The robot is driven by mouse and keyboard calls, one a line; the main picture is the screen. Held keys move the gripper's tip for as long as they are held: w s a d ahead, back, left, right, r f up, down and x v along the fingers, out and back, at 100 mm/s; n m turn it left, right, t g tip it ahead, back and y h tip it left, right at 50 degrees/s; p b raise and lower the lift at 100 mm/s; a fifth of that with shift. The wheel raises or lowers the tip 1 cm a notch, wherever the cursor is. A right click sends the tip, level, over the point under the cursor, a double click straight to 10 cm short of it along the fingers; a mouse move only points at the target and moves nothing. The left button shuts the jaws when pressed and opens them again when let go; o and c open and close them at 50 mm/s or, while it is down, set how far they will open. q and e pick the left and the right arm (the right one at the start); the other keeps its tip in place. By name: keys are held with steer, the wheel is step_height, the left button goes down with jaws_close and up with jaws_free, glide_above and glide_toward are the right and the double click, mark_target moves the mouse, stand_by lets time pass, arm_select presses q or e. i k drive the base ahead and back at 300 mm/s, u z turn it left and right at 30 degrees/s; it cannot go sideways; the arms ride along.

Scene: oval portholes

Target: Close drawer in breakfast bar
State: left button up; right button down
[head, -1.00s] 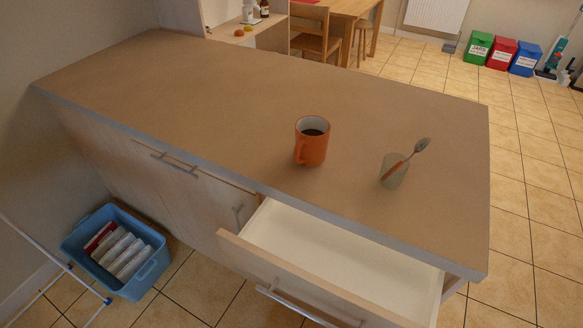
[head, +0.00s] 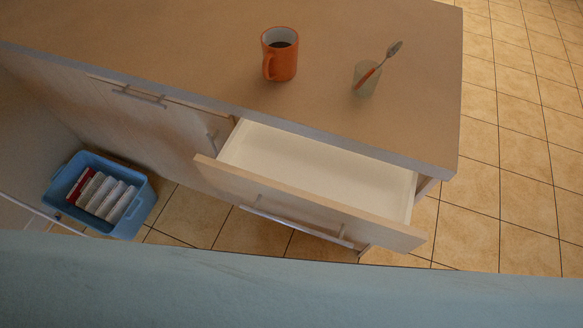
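The breakfast bar (head: 190,50) has a brown top and pale wooden fronts. Its upper right drawer (head: 310,205) is pulled well out, and its white inside looks empty. A long bar handle (head: 295,228) runs along the drawer front. Neither of my grippers shows in the head view, so nothing of mine is seen touching the drawer or its handle.
An orange mug (head: 279,55) with dark liquid and a cup with a spoon (head: 366,78) stand on the bar top. A blue crate (head: 100,194) with packets sits on the floor at left. A blurred pale blue surface (head: 300,285) crosses the bottom. Tiled floor is clear at right.

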mark_target(362, 198)
steer(key=z, duration=0.65)
steer(key=k, duration=0.35)
steer(key=z, duration=1.85)
steer(key=k, duration=0.5)
steer(key=u, duration=1.45)
